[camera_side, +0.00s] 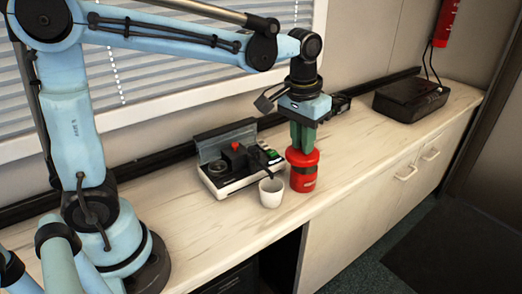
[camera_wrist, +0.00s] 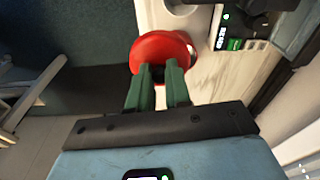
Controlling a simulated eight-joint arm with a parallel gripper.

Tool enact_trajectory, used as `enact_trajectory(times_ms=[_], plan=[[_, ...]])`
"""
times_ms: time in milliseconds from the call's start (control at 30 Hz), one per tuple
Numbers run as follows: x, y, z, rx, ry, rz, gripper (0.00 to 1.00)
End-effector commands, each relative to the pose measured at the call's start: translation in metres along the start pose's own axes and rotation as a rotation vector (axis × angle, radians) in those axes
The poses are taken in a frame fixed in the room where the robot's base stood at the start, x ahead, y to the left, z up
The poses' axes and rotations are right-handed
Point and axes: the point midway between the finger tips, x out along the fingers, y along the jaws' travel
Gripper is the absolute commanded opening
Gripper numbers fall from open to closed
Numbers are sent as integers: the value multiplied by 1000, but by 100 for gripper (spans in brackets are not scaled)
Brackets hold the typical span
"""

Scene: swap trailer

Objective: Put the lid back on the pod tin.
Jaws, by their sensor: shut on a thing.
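The pod tin (camera_side: 303,183) is a red cylinder with a dark band, upright on the counter to the right of the white cup. Its red lid (camera_side: 302,157) is on top of it or very close above; I cannot tell whether it is fully seated. In the wrist view the lid (camera_wrist: 160,48) shows as a red disc that hides most of the tin. My gripper (camera_side: 303,148) points straight down over the tin, its green fingers shut on the middle of the lid. In the wrist view the fingertips (camera_wrist: 158,72) close around a small dark part there.
A white cup (camera_side: 271,193) stands close to the left of the tin. A black box (camera_side: 410,99) sits far right.

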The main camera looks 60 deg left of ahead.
Motion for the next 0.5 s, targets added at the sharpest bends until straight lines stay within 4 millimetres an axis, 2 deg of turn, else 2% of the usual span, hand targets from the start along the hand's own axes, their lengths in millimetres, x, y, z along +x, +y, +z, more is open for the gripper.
enact_trajectory(times_ms=[33, 200, 333, 500], plan=[[4, -6, -13, -30, 0, -4, 0], [15, -22, -41, -98, -1, -12, 0], [21, -29, -52, -126, -1, -15, 0], [26, -32, -54, -134, -1, -16, 0]])
